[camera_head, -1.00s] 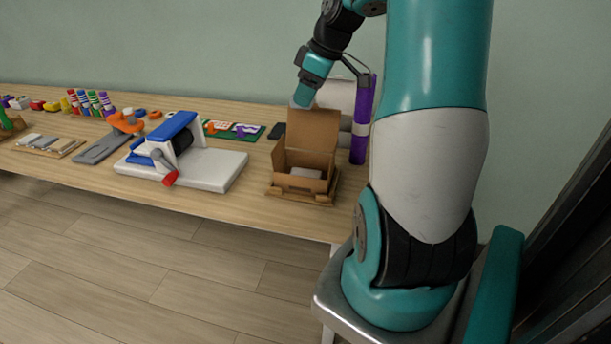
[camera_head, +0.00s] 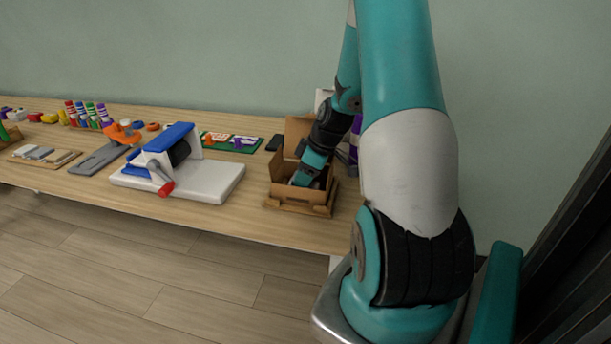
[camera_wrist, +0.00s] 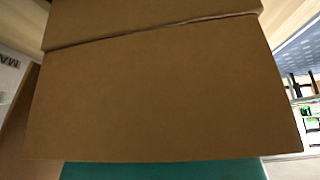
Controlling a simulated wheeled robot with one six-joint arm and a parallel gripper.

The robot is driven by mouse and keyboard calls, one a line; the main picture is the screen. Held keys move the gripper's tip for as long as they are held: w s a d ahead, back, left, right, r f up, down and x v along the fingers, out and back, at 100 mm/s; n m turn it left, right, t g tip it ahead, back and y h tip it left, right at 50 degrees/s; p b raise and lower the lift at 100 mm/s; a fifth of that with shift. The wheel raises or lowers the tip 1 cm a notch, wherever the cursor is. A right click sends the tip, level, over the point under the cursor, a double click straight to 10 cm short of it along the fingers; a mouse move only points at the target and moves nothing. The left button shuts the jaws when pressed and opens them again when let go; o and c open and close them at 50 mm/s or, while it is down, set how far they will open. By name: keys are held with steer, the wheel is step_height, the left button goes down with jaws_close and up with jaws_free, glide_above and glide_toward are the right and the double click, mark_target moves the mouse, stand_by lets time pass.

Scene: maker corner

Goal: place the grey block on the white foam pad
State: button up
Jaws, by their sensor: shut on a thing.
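My gripper (camera_head: 304,180) reaches down into the open cardboard box (camera_head: 298,194) at the right end of the table. It is shut on the grey block, of which only a small greyish bit shows at the fingertips, low inside the box. The white foam pad is hidden now behind the box's front wall and my gripper. I cannot tell whether the block touches the pad. In the wrist view the cardboard (camera_wrist: 165,95) fills most of the picture, very close to the camera, and hides the fingertips.
The box stands on a wooden tray (camera_head: 325,210) near the table's front edge, its rear flap upright. Left of it is a white-based device with a blue frame and red-tipped crank (camera_head: 205,182). A purple roll stands behind my arm.

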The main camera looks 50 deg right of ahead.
steer(key=shift+f, duration=0.25)
steer(key=o, duration=0.9)
steer(key=shift+o, duration=0.2)
steer(key=v, duration=1.2)
steer(key=w+a+r+n+g+y, duration=0.1)
steer(key=w+a+r, duration=0.15)
steer(key=a, duration=0.75)
steer(key=w+a+r+y, duration=0.1)
steer(key=a+r, duration=0.2)
steer(key=a, duration=0.8)
steer(key=s+a+r+g, duration=0.1)
steer(key=s+a+r, duration=0.1)
steer(key=s+a, duration=0.5)
steer(key=s+a+r+n+g, duration=0.1)
steer(key=s+a+g, duration=0.1)
steer(key=s+a, duration=0.5)
steer(key=a, duration=0.5)
steer(key=shift+a+r+n+p, duration=0.3)
steer(key=shift+a+r+p, duration=0.05)
steer(key=shift+p, duration=0.05)
